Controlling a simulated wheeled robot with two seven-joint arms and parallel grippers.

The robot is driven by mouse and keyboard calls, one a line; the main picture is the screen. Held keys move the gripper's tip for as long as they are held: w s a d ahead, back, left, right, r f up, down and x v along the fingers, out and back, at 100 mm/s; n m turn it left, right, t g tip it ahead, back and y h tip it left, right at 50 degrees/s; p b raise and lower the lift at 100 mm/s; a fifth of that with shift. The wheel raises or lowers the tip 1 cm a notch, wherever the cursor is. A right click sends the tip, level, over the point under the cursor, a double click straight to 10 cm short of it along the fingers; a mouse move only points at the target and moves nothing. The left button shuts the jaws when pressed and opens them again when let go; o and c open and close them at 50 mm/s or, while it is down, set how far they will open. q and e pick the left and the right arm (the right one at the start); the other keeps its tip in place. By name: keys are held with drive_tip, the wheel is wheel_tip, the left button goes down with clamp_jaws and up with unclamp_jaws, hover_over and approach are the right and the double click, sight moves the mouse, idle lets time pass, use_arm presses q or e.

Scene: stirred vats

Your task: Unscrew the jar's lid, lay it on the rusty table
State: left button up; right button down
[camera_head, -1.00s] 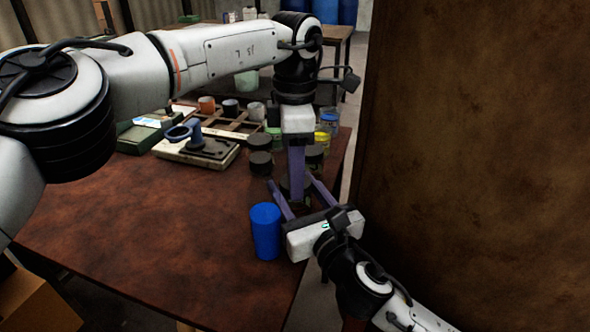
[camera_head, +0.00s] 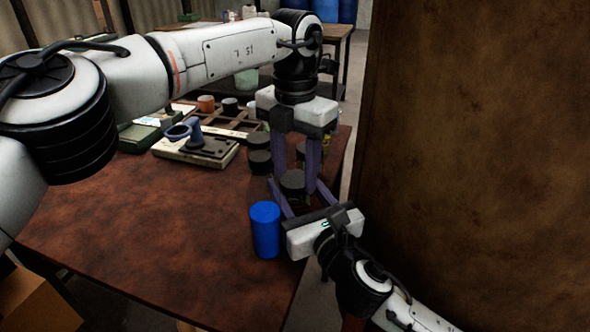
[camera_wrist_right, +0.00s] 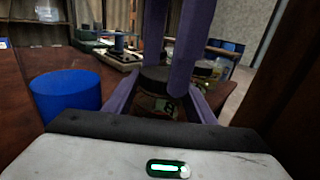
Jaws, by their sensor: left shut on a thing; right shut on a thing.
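The jar (camera_wrist_right: 158,104) is glass with a dark lid and stands near the right edge of the rusty table (camera_head: 130,235). My right gripper (camera_head: 293,200) is shut on the jar's body from the front. My left gripper (camera_head: 296,180) comes down from above and is shut on the dark lid (camera_head: 292,180). In the right wrist view the left fingers stand upright at the lid (camera_wrist_right: 155,74), which sits on the jar. Most of the jar's body is hidden by fingers in the head view.
A blue cylinder (camera_head: 265,229) stands just left of my right gripper. Several dark-lidded jars (camera_head: 259,161) stand behind. A board with a blue-handled tool (camera_head: 198,146) lies further left. A large brown panel (camera_head: 480,150) rises on the right. The table's front left is clear.

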use_arm(q)
drive_tip(key=o, duration=1.2)
drive_tip(key=shift+c, duration=0.2)
drive_tip(key=shift+r, duration=2.25)
wheel_tip(320, 180, up, 2)
drive_tip(key=m, duration=0.4)
drive_tip(key=shift+d+m, duration=0.1)
drive_tip(key=shift+m, duration=0.2)
drive_tip(key=shift+c, duration=0.4)
drive_tip(key=m, duration=0.2)
drive_tip(key=r+m, duration=0.1)
drive_tip(key=m, duration=0.1)
drive_tip(key=shift+r+m, duration=0.2)
drive_tip(key=shift+m, duration=0.2)
drive_tip(key=shift+f+m, duration=0.3)
wheel_tip(320, 180, down, 7)
drive_tip(key=shift+f, duration=0.15)
drive_tip(key=shift+c, duration=0.4)
